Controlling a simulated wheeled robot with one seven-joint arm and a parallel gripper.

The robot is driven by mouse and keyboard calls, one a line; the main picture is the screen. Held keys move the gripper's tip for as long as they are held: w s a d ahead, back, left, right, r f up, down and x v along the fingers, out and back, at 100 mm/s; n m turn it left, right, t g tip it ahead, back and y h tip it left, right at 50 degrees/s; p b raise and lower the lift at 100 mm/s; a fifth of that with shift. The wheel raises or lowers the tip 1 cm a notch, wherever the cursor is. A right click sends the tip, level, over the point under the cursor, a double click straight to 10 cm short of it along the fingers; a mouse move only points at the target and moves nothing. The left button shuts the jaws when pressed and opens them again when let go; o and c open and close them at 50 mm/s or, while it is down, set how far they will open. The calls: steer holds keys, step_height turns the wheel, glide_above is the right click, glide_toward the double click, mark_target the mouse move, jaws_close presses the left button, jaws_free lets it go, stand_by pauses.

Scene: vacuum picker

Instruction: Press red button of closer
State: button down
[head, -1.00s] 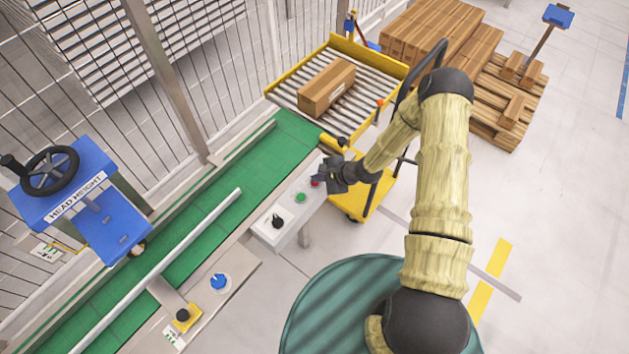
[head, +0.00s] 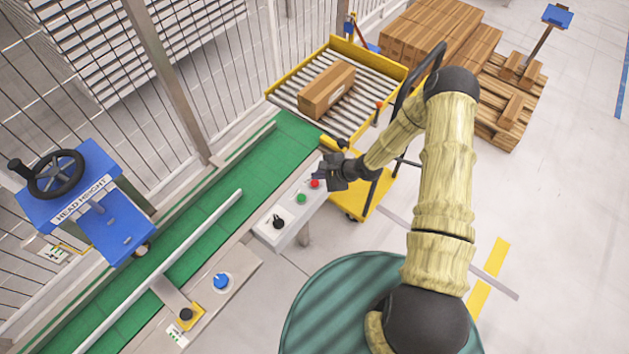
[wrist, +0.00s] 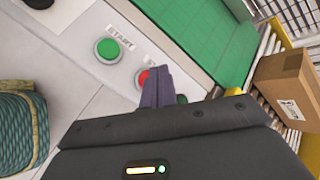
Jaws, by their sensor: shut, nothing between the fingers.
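The red button (head: 315,184) sits on the grey control panel (head: 289,212) beside the green conveyor. In the wrist view the red button (wrist: 143,78) is partly hidden behind my fingers. The green button (head: 301,198) is next to it and shows whole in the wrist view (wrist: 108,49) under a START label. My gripper (head: 319,174) is shut and empty, with its fingertips at the far edge of the red button. I cannot tell whether they touch it.
A black knob (head: 278,222) is at the panel's near end. The green belt (head: 215,205) runs along the panel. A cardboard box (head: 327,88) lies on the yellow-framed roller table (head: 370,102). A yellow cart (head: 370,190) stands just beyond the panel.

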mark_target(319, 183)
steer(key=shift+r+p, duration=1.45)
steer(key=shift+r, duration=0.65)
steer(key=shift+d, duration=0.1)
steer(key=s+d+r+n+h, duration=0.25)
steer(key=d+r+n, duration=0.2)
steer(key=r, duration=0.35)
steer(key=s+d+r+n+h, duration=0.1)
steer(key=d+r+n+h, duration=0.3)
steer(key=d+r, duration=0.3)
steer(key=s+d+r+n+h, duration=0.1)
steer(key=s+r+n, duration=0.1)
steer(key=s+r, duration=0.5)
steer(key=s+d+r+n+g, duration=0.1)
steer(key=s+r+n, duration=0.2)
steer(key=s+r, duration=0.4)
steer(key=shift+s+d+r+n+h, duration=0.25)
steer(key=shift+s+r+n+h, duration=0.15)
steer(key=shift+r, duration=0.3)
